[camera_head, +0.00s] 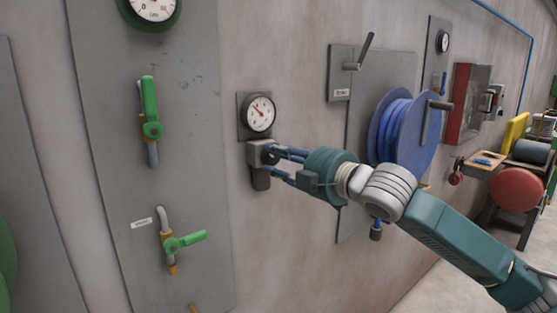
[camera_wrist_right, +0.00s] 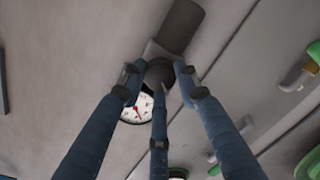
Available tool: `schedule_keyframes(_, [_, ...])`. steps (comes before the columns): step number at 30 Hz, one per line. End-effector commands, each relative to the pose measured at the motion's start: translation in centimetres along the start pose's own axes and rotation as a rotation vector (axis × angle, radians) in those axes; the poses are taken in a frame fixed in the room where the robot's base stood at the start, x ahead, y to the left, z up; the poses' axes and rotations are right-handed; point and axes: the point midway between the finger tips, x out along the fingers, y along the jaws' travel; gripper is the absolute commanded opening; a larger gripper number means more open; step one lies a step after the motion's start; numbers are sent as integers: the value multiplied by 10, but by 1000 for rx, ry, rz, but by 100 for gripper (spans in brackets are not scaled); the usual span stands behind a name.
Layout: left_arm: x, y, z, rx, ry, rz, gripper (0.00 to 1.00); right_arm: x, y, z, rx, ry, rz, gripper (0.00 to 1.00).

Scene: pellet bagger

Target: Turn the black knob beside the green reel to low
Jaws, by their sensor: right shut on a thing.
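The black knob (camera_wrist_right: 160,72) sits on a small grey box (camera_head: 256,152) on the wall, just below a round white gauge (camera_head: 260,114). My right gripper (camera_head: 271,158) reaches it from the right and is shut on it. In the right wrist view its three dark blue fingers close around the knob, and the gauge (camera_wrist_right: 137,108) shows behind them. The fingers partly hide the knob, so its setting cannot be read. A green rounded thing (camera_head: 5,250), cut off at the left edge, may be the green reel. My left gripper is not in view.
A grey panel left of the knob carries green valve levers (camera_head: 150,115) (camera_head: 185,242) and a green-rimmed gauge (camera_head: 152,8). A blue reel (camera_head: 415,135) stands out from the wall behind my right arm. A red box (camera_head: 466,105) and a bench are farther right.

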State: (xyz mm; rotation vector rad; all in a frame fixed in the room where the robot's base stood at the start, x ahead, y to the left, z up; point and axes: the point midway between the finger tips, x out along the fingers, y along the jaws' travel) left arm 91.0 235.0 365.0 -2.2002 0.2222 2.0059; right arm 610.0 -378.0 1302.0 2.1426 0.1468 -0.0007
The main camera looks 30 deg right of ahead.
Motion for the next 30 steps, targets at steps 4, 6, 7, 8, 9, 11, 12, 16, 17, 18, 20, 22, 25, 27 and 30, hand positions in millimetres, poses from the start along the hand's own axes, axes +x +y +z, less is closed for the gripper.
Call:
schedule_keyframes(4, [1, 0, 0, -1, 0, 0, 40, 1, -4, 3, -143, -16, -8, 5])
schedule_keyframes(6, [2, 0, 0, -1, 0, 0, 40, 1, -4, 3, -208, -21, -8, 5])
schedule_keyframes(7, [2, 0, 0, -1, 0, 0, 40, 1, -4, 3, -237, -23, -8, 5])
schedule_keyframes(8, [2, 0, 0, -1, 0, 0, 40, 1, -4, 3, -266, -24, -7, 5])
schedule_keyframes(9, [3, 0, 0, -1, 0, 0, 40, 1, -4, 2, -303, -26, -7, 5])
schedule_keyframes(11, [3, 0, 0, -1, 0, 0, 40, 1, -4, 2, -360, -30, -5, 5])
schedule_keyframes(12, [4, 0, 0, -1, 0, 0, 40, 1, -4, 3, -398, -33, -6, 5])
schedule_keyframes(16, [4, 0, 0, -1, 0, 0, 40, 0, -3, 2, -519, -39, -4, 5])
schedule_keyframes(17, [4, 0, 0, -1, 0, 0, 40, 0, -3, 2, -547, -41, -4, 5])
schedule_keyframes(18, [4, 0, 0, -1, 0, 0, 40, 0, -3, 2, -583, -43, -4, 5])
schedule_keyframes(20, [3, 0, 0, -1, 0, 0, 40, 0, -3, 2, -629, -46, -3, 5])
schedule_keyframes(22, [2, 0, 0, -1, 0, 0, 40, 0, -3, 1, -663, -47, -2, 5])
schedule_keyframes(25, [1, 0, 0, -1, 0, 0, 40, 0, -2, 1, -704, -49, -1, 5])
schedule_keyframes(27, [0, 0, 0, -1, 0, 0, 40, 0, -2, 0, -734, -52, -1, 5])
schedule_keyframes(30, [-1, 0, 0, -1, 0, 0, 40, 0, -1, 0, -772, -53, 2, 5])
